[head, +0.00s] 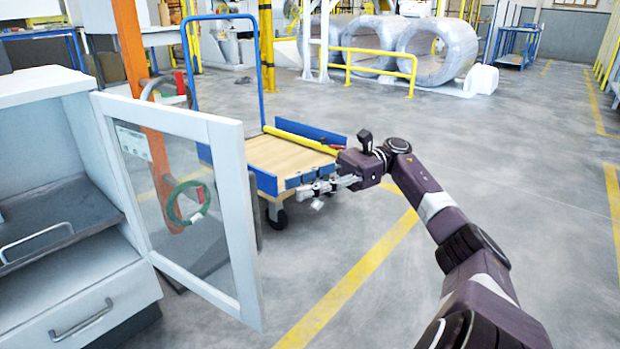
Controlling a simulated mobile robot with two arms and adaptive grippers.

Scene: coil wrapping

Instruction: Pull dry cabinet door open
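The dry cabinet (75,262) stands at the left edge of the head view, white, with its front partly cut off by the frame. Its door (232,170), a white frame around a clear pane, stands swung out from the cabinet front, and the inside shows. I see no handle on the door. My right gripper (308,190) is to the right of the door's free edge, apart from it in the picture, with nothing visible held. Its fingers are small and overlap the cart behind, so their opening is unclear. My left gripper is out of view.
A grey shelf or tray (60,215) with a wire handle sits inside the cabinet, above a drawer (75,325). A blue cart (285,158) with a wooden deck stands behind the door and gripper. Wrapped coils (437,50) stand behind a yellow rail. The floor at right is clear.

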